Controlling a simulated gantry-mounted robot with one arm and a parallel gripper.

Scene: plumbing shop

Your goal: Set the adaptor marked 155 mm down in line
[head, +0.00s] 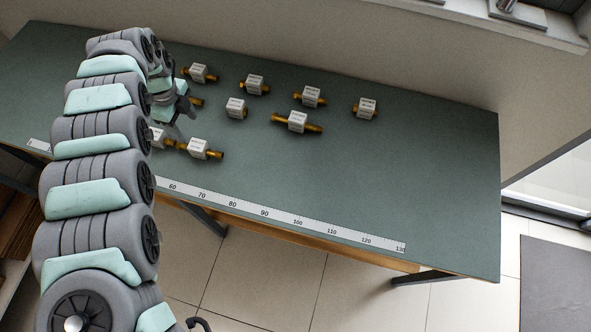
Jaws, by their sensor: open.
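Several brass adaptors with white blocks lie on the green table. In the back row are one at the left (199,73), a second (255,84), a third (310,96) and one at the right (365,109). Nearer are a short one (237,107), a long one (297,122), and one at the front (199,149). Another (157,137) is partly hidden by my arm. The block markings are too small to read, so I cannot tell which is 155 mm. My gripper (182,117) is open among the left adaptors, partly hidden behind my arm.
A white ruler strip (299,222) runs along the front edge of the table (420,170), its visible numbers rising rightward to 130. The table's right part is clear. A wall with a sill (480,28) stands behind. My arm hides much of the left side.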

